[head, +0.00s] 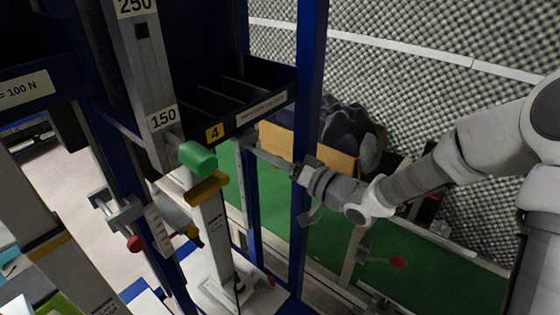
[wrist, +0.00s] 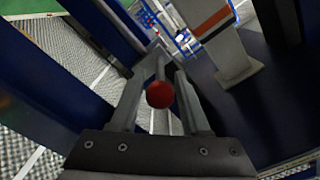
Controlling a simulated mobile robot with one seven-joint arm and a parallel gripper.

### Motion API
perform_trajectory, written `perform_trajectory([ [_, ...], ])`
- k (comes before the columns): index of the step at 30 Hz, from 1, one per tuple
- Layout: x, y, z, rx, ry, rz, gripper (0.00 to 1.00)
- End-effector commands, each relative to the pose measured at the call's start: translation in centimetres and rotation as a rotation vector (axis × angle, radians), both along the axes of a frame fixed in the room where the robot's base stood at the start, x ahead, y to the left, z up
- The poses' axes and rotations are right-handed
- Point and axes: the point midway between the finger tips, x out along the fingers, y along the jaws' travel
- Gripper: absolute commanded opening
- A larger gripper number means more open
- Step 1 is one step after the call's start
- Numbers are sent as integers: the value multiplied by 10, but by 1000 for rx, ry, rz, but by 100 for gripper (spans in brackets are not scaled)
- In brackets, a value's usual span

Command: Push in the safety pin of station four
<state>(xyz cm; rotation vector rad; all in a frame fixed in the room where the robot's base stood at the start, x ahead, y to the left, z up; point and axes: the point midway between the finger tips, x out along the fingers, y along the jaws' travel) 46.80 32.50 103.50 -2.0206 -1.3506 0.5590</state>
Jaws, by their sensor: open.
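The yellow label 4 (head: 215,132) marks a station on the blue rack. Which knob is the safety pin is not clear.
A blue post (head: 308,110) stands close beside my wrist. A cardboard box (head: 280,142) with dark items is behind it. Other red knobs sit at the lower left (head: 135,243) and lower right (head: 398,262).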

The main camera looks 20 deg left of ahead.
Motion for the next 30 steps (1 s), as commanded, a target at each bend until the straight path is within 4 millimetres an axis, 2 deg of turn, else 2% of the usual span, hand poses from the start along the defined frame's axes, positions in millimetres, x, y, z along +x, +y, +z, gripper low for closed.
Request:
perform_trajectory([
  [5,-6,-17,1,-1,1,-3,46],
  [21,-53,-132,1,0,1,-5,46],
  [24,-59,-146,1,0,1,-5,46],
  [30,-66,-159,0,0,0,-1,46],
])
